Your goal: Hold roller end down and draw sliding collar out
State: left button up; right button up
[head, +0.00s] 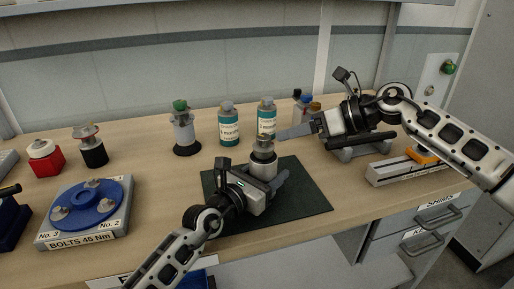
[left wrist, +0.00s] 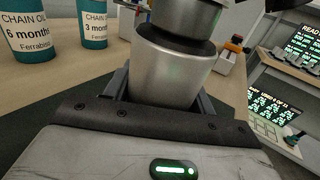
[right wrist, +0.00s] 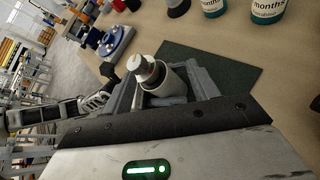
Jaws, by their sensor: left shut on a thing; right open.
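A metallic roller (head: 263,169) stands upright on a dark green mat (head: 303,198). A stepped grey collar (head: 263,154) sits at its upper end. In the left wrist view the roller's wide body (left wrist: 168,72) is between my fingers, with a dark groove and the collar (left wrist: 190,14) above it. My left gripper (head: 268,181) is shut on the lower body. My right gripper (head: 283,136) is open beside the roller's top, coming from the right. In the right wrist view the roller's pale top (right wrist: 148,72) shows between the spread fingers; contact cannot be told.
Two teal chain oil bottles (head: 229,126) (head: 267,115) and a green-topped fixture (head: 184,130) stand behind the mat. A blue bolt plate (head: 92,204) lies at left. An orange-and-grey slide block (head: 405,167) lies at right. The mat's right part is bare.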

notch_tip(320, 180, down, 3)
jog(key=s+d+t+y, duration=0.1)
jog(key=d+t, duration=0.1)
jog(key=t, duration=0.1)
jog(key=t+y, duration=0.2)
jog(key=t, duration=0.2)
send_near(256, 147)
jog(key=shift+n, duration=0.4)
jog(key=x, duration=0.7)
jog(key=w+f+x, duration=0.1)
jog(key=x, duration=0.2)
jog(key=shift+w, duration=0.15)
